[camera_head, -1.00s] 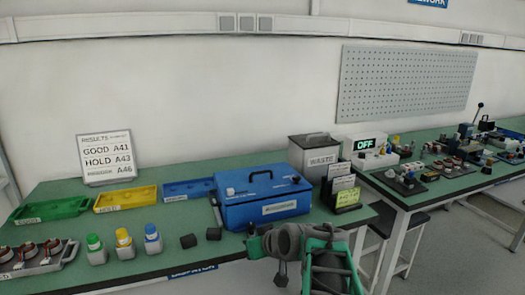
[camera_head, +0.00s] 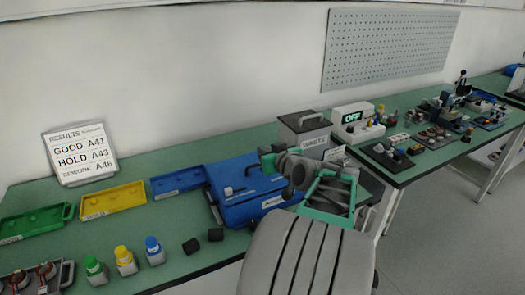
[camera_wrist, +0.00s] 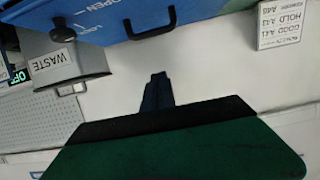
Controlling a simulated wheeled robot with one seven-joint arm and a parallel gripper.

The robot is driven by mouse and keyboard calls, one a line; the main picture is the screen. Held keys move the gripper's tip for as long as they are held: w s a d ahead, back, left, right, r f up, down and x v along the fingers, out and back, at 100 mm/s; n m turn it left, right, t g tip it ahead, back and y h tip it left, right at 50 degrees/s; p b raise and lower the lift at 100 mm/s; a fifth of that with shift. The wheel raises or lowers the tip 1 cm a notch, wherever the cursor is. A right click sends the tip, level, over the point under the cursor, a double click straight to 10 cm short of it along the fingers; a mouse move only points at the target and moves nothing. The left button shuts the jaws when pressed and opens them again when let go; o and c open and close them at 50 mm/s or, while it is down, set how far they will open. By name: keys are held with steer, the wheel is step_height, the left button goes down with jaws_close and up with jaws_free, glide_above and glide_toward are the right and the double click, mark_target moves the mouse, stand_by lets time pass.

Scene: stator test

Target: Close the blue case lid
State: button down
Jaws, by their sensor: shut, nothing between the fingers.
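The blue case (camera_head: 238,198) stands on the green bench, left of the waste bin. Its lid (camera_head: 236,178) looks down on the box in the head view; my arm hides its right part, so I cannot tell if it is fully seated. In the wrist view the blue lid surface (camera_wrist: 200,8) fills the top edge, with white "OPEN" lettering, a black handle (camera_wrist: 150,30) and a dark knob. My gripper (camera_wrist: 158,78) shows dark fingers together and empty, apart from the handle in the picture. In the head view my arm is over the case's right side and hides the fingertips.
The waste bin (camera_head: 302,132) stands close behind the case's right side. A blue tray (camera_head: 178,181), a yellow tray (camera_head: 112,201) and a green tray (camera_head: 35,224) lie to the left. Two black blocks and several capped bottles sit along the front edge.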

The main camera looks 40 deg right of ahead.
glide_above(259, 174)
steer(key=w, duration=0.2)
steer(key=shift+d+f+p, duration=0.25)
steer(key=shift+f+p, duration=0.2)
steer(key=shift+f, duration=0.45)
steer(key=f, duration=0.1)
steer(key=s+f, duration=0.1)
steer(key=shift+s+a+f, duration=0.15)
steer(key=shift+s+f, duration=0.15)
steer(key=shift+f, duration=0.1)
steer(key=shift+s+a+f, duration=0.1)
steer(key=shift+s+f, duration=0.05)
steer(key=shift+f, duration=0.2)
